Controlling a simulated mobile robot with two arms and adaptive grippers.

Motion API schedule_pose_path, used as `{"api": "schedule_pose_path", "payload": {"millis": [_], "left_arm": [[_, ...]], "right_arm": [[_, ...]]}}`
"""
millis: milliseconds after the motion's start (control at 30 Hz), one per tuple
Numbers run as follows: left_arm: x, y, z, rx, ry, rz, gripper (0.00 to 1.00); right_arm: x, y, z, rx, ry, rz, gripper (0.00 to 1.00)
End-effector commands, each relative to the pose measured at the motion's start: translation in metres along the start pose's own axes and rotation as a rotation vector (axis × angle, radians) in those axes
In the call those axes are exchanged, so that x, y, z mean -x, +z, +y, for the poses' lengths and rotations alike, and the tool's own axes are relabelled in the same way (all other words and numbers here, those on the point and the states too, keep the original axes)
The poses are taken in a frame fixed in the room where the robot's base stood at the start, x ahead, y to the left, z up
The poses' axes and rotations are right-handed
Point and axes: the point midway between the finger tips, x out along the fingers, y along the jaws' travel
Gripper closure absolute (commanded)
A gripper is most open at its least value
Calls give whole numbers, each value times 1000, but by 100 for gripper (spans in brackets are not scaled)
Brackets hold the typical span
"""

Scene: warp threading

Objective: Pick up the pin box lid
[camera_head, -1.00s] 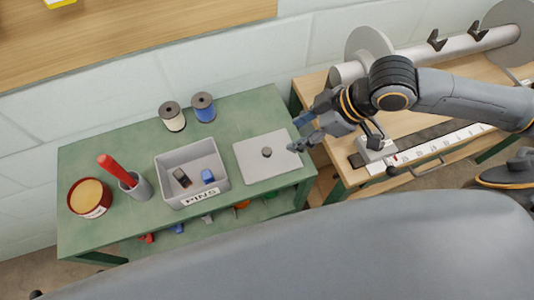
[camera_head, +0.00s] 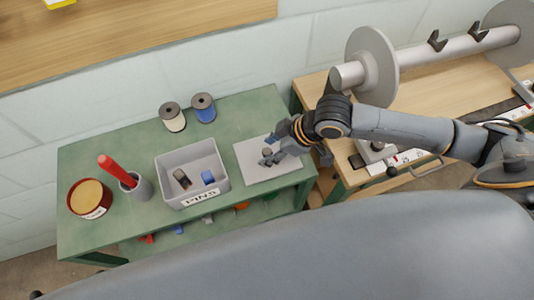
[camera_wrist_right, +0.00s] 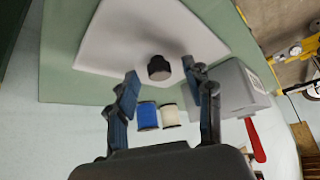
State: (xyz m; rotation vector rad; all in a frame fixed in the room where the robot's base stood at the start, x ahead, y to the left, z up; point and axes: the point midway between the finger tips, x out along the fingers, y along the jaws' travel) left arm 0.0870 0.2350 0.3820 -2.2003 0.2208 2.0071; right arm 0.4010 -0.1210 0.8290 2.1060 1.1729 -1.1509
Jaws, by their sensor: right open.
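The pin box lid (camera_head: 253,170) is a flat light grey plate lying on the green table, right of the pin box. It has a dark round knob (camera_wrist_right: 159,68) at its middle. My right gripper (camera_head: 270,148) is over the lid in the head view and partly hides it. In the right wrist view my right gripper (camera_wrist_right: 163,82) is open, with the knob between and a little beyond its two fingertips, apart from both. The grey open pin box (camera_head: 178,201), labelled PINS, holds a dark piece and a blue piece. My left gripper is not in view.
Blue (camera_head: 204,107) and white (camera_head: 172,117) spools stand at the table's back. A cup with a red-handled tool (camera_head: 112,170) and a round red container (camera_head: 89,198) stand at the left. A wooden bench (camera_head: 430,88) with a large roller is at the right.

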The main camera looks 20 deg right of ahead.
Motion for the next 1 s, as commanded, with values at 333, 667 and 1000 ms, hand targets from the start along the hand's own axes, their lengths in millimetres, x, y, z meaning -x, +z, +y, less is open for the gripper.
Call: {"api": "schedule_pose_path", "payload": {"millis": [333, 667, 1000], "left_arm": [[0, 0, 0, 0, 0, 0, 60], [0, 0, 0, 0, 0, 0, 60], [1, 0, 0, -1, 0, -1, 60]], "right_arm": [[0, 0, 0, 0, 0, -1, 79], [0, 0, 0, 0, 0, 0, 100], [16, -11, 1, 2, 2, 2, 100]]}}
